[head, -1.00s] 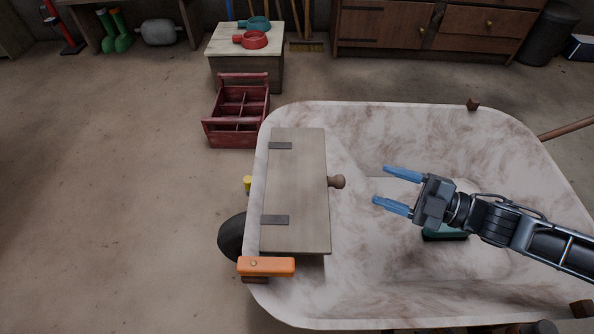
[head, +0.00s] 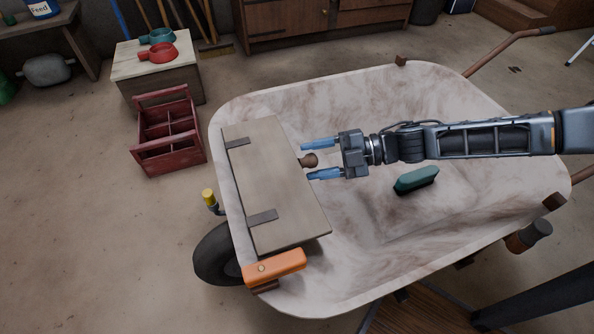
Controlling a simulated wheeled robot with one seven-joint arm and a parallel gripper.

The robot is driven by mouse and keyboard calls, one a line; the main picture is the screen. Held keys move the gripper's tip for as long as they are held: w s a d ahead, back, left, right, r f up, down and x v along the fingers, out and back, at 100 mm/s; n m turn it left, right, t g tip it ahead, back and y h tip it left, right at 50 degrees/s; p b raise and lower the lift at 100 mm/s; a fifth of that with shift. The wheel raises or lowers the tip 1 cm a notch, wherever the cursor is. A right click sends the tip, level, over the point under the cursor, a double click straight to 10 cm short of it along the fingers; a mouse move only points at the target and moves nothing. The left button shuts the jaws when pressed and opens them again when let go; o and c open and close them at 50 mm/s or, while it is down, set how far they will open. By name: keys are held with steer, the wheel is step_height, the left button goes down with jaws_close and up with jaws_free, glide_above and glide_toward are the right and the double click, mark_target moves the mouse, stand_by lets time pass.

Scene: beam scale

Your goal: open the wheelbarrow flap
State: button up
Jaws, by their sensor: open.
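The wheelbarrow (head: 400,95) has a pale, stained tub. Its wooden flap (head: 270,185) lies shut over the left end of the tub, with two dark hinge straps on its left side. A round brown knob (head: 309,160) sticks out from the flap's right edge. My gripper (head: 314,160) is open and points left, its two blue fingers on either side of the knob in the picture. I cannot tell whether the fingers touch it. An orange latch-like piece (head: 274,267) sits at the flap's near left corner.
A teal brush-like block (head: 416,180) lies in the tub. A red divided tote (head: 168,132) stands on the floor to the left.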

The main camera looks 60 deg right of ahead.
steer(key=shift+w+a, duration=0.25)
steer(key=shift+w, duration=0.1)
steer(key=shift+c, duration=0.4)
steer(key=shift+a+f, duration=0.1)
jaws_close()
